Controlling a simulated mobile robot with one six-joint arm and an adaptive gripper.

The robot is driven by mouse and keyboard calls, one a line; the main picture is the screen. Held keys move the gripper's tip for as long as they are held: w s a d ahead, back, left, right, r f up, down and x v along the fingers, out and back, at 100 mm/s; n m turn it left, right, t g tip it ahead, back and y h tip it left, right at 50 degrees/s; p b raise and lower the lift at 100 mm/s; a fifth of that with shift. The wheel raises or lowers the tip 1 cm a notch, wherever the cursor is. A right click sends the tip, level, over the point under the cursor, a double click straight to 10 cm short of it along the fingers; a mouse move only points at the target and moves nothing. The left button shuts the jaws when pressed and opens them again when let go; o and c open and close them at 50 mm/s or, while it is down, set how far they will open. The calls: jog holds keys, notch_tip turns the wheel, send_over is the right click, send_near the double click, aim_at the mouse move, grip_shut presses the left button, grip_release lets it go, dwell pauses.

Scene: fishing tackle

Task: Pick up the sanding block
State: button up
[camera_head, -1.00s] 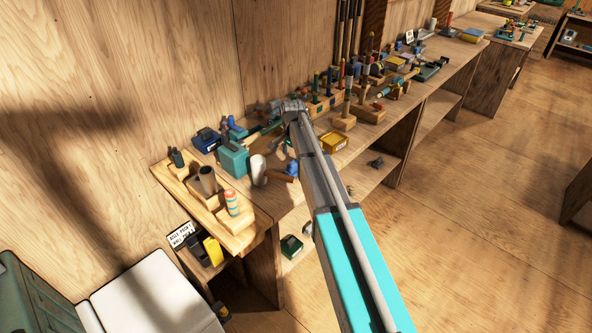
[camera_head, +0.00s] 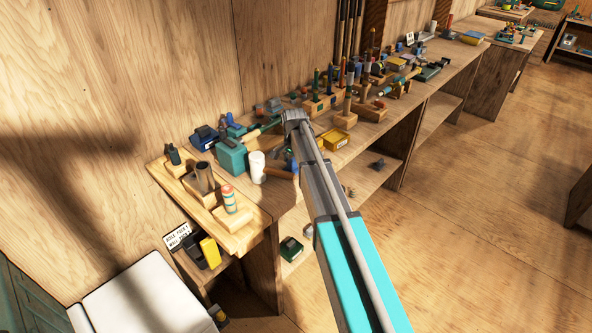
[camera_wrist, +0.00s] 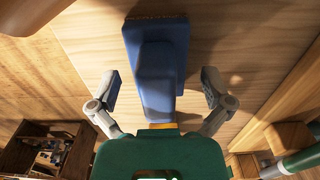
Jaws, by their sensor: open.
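In the wrist view a blue block with a raised, narrower grip (camera_wrist: 157,85), which looks like the sanding block, lies on a pale wooden surface. My gripper (camera_wrist: 162,88) is open. One grey finger stands on the left of the block and one on the right, with a visible gap on each side. The lower end of the block runs behind a dark green part at the bottom of the picture. In the head view my arm crosses the workbench (camera_head: 282,205). My fingers and the sanding block cannot be clearly made out there.
A teal box (camera_head: 232,157) and a white cup (camera_head: 257,167) stand left of my arm. A yellow bin (camera_head: 333,139) and crowded tool holders stand beyond it. A wooden tray (camera_head: 240,238) is at the bench's near end. The floor at right is clear.

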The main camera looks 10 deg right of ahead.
jog(key=shift+c, duration=0.3)
jog(key=c, duration=1.1)
jog(key=shift+r, duration=0.1)
jog(key=shift+c, duration=0.2)
notch_tip(320, 180, up, 3)
jog(key=p, duration=0.3)
jog(key=s+r+p, duration=0.9)
jog(key=s+p, duration=0.1)
jog(key=s, duration=0.4)
jog(key=shift+r, duration=0.4)
